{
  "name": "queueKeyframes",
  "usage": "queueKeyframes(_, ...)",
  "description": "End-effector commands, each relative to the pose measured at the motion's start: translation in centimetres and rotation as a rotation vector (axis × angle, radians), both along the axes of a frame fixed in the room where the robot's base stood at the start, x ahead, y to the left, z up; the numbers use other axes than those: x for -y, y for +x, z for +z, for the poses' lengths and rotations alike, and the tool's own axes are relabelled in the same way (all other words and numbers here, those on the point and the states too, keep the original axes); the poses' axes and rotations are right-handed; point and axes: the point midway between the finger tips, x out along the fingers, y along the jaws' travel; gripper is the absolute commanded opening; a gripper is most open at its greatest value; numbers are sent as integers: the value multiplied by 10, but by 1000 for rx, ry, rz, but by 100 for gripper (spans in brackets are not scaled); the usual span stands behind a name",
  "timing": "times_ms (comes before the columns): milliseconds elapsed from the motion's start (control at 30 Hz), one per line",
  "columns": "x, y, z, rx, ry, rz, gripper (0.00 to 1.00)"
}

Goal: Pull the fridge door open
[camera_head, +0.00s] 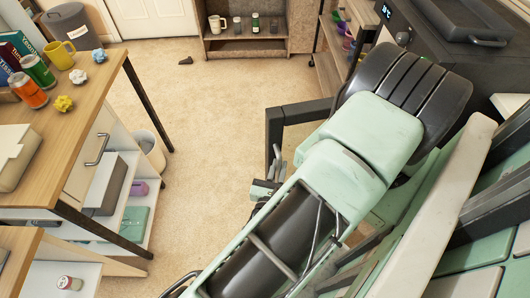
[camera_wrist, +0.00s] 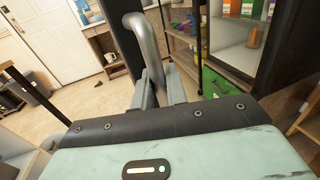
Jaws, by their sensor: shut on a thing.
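A curved grey metal handle (camera_wrist: 143,38) rises in the wrist view, beside a dark upright panel (camera_wrist: 113,38) that looks like the fridge door. My gripper (camera_wrist: 160,88) has its fingers closed around the lower part of the handle. In the head view my gripper (camera_head: 277,170) is partly hidden behind my arm. A dark door frame (camera_head: 303,110) sticks out to the left there, just beyond my gripper. The door looks swung out from the dark fridge body (camera_head: 398,28), which bears a small lit display. A pale interior (camera_wrist: 235,58) with shelves and items shows at right in the wrist view.
A wooden desk (camera_head: 95,95) with cans, books and a mug stands at left, with drawers below. A wooden shelf unit (camera_head: 333,50) stands beyond the door, and a low cabinet (camera_head: 245,45) at the back. Carpeted floor (camera_head: 200,110) between is mostly clear.

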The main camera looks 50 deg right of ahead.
Motion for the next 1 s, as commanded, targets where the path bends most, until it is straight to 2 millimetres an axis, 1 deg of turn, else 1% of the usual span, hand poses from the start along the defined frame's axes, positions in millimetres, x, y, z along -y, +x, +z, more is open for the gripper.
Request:
queueKeyframes(33, -4, -9, -1, -4, 2, 0, 0)
queueKeyframes(100, -7, -20, -2, -4, 2, -4, 0)
queueKeyframes(300, -12, -39, -1, -1, 3, -8, 0)
queueKeyframes(500, -14, -45, -1, -1, 2, -9, 0)
queueKeyframes(800, -14, -45, -1, -1, 3, -9, 0)
queueKeyframes(833, -14, -45, -1, -1, 3, -9, 23)
queueKeyframes(867, -14, -45, -1, -1, 3, -9, 31)
queueKeyframes(1000, -14, -45, -1, -1, 2, -9, 31)
